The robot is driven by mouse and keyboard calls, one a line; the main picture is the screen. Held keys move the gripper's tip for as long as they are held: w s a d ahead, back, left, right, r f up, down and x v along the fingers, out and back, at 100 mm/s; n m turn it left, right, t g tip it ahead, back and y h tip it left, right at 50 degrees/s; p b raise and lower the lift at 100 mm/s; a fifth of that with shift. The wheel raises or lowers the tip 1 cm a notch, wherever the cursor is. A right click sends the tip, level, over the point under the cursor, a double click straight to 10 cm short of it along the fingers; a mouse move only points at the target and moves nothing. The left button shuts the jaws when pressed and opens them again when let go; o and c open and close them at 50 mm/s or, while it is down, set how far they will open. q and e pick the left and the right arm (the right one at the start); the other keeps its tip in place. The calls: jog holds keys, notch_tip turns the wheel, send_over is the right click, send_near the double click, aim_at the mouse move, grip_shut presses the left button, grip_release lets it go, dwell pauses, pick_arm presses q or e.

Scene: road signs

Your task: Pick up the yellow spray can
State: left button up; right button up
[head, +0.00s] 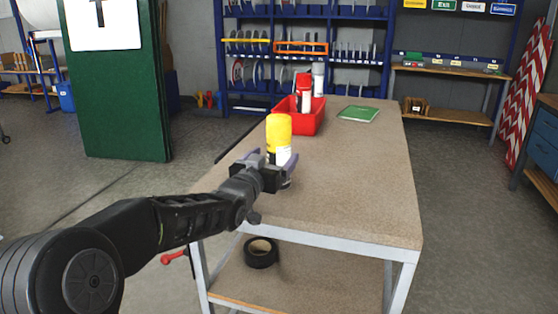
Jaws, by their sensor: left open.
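The yellow spray can (279,136) stands upright on the near left part of the table (345,187), with a yellow top and a white lower part. My left gripper (272,164) is at the can, low on its body. The gripper is open; its fingers are partly hidden by the can and the wrist, and I cannot tell whether they touch it. The can's base is hidden behind the gripper. My right gripper is not in view.
A red bin (314,117) stands farther back on the table, with a red can (304,92) and a white can (319,79) at it. A green booklet (358,113) lies to its right. Black tape (261,252) is on the lower shelf. The table's right side is clear.

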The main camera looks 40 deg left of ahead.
pick_arm(q)
jog(key=p+x, duration=0.1)
jog(key=x, duration=0.3)
jog(key=shift+w+a+f, duration=0.2)
jog(key=shift+w+a, duration=0.05)
jog(key=shift+w, duration=0.1)
jog(key=shift+c, duration=0.2)
jog(key=shift+r, duration=0.1)
grip_shut()
dwell(0.7)
